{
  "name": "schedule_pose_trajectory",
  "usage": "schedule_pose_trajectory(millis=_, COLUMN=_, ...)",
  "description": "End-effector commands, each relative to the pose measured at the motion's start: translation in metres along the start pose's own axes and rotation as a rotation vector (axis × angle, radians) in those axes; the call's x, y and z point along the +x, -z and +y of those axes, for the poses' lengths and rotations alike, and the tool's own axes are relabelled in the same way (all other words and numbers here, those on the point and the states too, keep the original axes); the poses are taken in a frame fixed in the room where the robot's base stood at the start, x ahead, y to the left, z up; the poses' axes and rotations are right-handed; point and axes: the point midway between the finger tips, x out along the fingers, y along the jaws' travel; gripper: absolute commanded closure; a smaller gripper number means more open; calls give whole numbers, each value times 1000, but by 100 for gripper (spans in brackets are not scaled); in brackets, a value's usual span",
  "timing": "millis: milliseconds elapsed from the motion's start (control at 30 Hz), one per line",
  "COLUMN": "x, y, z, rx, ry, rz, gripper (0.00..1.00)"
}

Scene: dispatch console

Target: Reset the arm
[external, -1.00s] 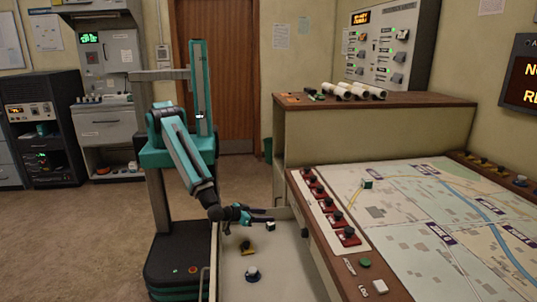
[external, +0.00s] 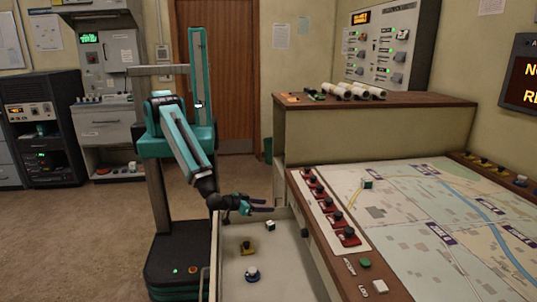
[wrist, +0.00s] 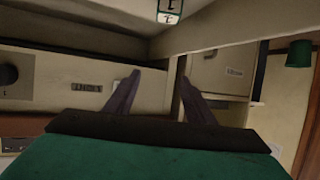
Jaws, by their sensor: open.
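A white and green cube (external: 270,226) lies in the drawer below the gripper; a lettered cube (wrist: 169,10) shows at the top of the wrist view, beyond the fingers.
The console's map table (external: 400,215) with a row of red-based knobs stands right of the drawer. A wooden-topped cabinet (external: 375,140) with white rolls stands behind. A green bin (wrist: 299,53) shows at the wrist view's upper right. Open carpet lies left of my base.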

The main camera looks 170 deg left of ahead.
Motion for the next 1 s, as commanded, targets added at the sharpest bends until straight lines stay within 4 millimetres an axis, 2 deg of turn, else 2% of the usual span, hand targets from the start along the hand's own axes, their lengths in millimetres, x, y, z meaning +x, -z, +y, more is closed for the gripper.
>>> schedule_pose_trajectory(millis=733, x=0, y=0, z=0, rx=0, ry=0, rz=0, gripper=51)
schedule_pose_trajectory(millis=867, x=-8, y=-2, z=7, rx=39, ry=-19, rz=2, gripper=51)
schedule_pose_trajectory(millis=1000, x=-26, y=-6, z=21, rx=135, ry=-62, rz=9, gripper=51)
